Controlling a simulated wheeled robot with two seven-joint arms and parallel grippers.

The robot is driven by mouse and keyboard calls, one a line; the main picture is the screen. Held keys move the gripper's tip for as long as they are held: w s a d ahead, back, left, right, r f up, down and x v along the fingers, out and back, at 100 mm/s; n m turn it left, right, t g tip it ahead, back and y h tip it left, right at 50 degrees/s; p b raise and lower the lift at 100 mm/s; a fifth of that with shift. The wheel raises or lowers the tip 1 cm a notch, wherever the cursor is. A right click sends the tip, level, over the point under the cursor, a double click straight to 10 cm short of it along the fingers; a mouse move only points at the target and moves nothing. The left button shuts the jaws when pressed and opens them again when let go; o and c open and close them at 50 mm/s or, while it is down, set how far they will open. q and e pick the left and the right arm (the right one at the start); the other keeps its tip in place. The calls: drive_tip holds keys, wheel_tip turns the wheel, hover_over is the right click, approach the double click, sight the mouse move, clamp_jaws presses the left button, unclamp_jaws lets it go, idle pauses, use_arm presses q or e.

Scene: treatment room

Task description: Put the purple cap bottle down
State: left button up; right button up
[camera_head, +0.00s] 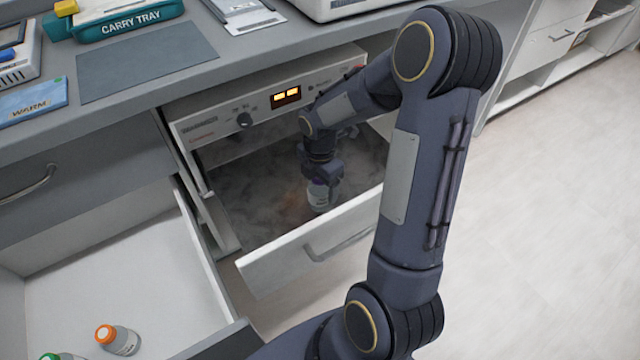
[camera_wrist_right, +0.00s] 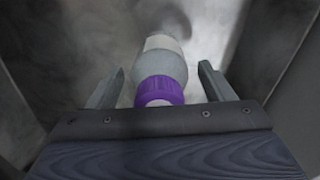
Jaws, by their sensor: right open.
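The purple cap bottle (camera_head: 319,197) is inside the open warmer drawer (camera_head: 318,245), under my right gripper (camera_head: 322,180). In the right wrist view the bottle (camera_wrist_right: 160,72) has its purple cap toward the camera and stands between the two fingers. The right gripper's fingers (camera_wrist_right: 158,88) are spread, with a gap on each side of the bottle. In the head view the arm and gripper hide the cap. My left gripper is not in view.
Haze fills the warmer drawer. An orange-capped bottle (camera_head: 118,340) and a green-capped one (camera_head: 62,356) are in another open drawer at lower left.

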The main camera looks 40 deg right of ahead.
wheel_tip(320, 180, up, 11)
drive_tip(key=p, duration=0.3)
drive_tip(key=shift+f, duration=0.2)
drive_tip(key=s+a+r+m+t+y, duration=0.2)
drive_tip(key=s+a+r+m, duration=0.2)
drive_tip(key=s+a+m, duration=0.2)
drive_tip(key=s+a+r+m+t+y, duration=0.1)
drive_tip(key=s+a+r+m+t, duration=0.2)
drive_tip(key=s+a+m, duration=0.4)
drive_tip(key=s+r+m, duration=0.1)
drive_tip(key=s+m, duration=0.2)
drive_tip(key=m, duration=0.4)
drive_tip(key=shift+s+a+r+t+y, duration=0.15)
drive_tip(key=shift+s+r+t+y, duration=0.15)
drive_tip(key=shift+r+y, duration=0.1)
